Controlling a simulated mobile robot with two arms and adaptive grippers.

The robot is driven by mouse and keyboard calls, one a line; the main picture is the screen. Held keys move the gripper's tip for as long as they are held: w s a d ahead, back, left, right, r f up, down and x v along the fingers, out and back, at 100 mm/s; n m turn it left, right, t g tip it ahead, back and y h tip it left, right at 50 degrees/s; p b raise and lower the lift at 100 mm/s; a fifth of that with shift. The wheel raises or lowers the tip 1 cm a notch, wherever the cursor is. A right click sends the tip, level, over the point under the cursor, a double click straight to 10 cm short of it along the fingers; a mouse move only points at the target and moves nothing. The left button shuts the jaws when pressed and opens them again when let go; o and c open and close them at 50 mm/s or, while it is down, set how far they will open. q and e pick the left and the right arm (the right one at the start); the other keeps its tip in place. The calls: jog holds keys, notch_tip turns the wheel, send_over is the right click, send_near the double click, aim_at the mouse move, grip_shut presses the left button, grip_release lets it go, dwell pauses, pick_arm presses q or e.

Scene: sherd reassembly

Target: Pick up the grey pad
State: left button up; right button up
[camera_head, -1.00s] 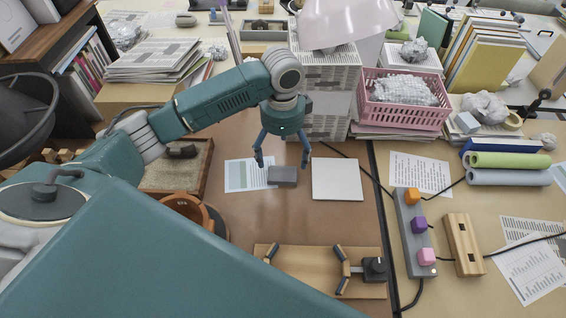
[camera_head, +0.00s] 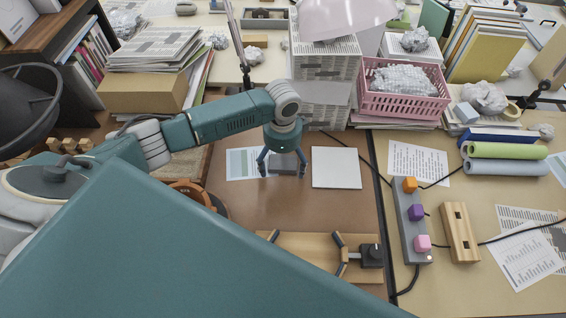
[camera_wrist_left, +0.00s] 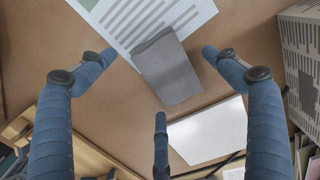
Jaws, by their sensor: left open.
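The grey pad (camera_head: 283,165) is a small flat block on the brown desk, lying partly on a printed sheet. My left gripper (camera_head: 283,172) is directly over it, its blue fingers open and pointing down on either side. In the left wrist view the pad (camera_wrist_left: 168,70) lies between the spread fingertips (camera_wrist_left: 157,85) and turned at a slant, with nothing held. In the head view the gripper partly hides the pad. My right gripper is not seen.
A white square tile (camera_head: 336,168) lies just right of the pad, and the printed sheet (camera_head: 240,164) just left. A wooden board with clamps (camera_head: 300,245) is nearer me. A pink basket (camera_head: 405,105) and paper stacks stand behind. A power strip (camera_head: 411,225) lies right.

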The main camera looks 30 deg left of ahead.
pick_arm(q)
jog(key=c, duration=1.3)
jog(key=shift+o, duration=0.2)
jog(key=shift+r, duration=0.15)
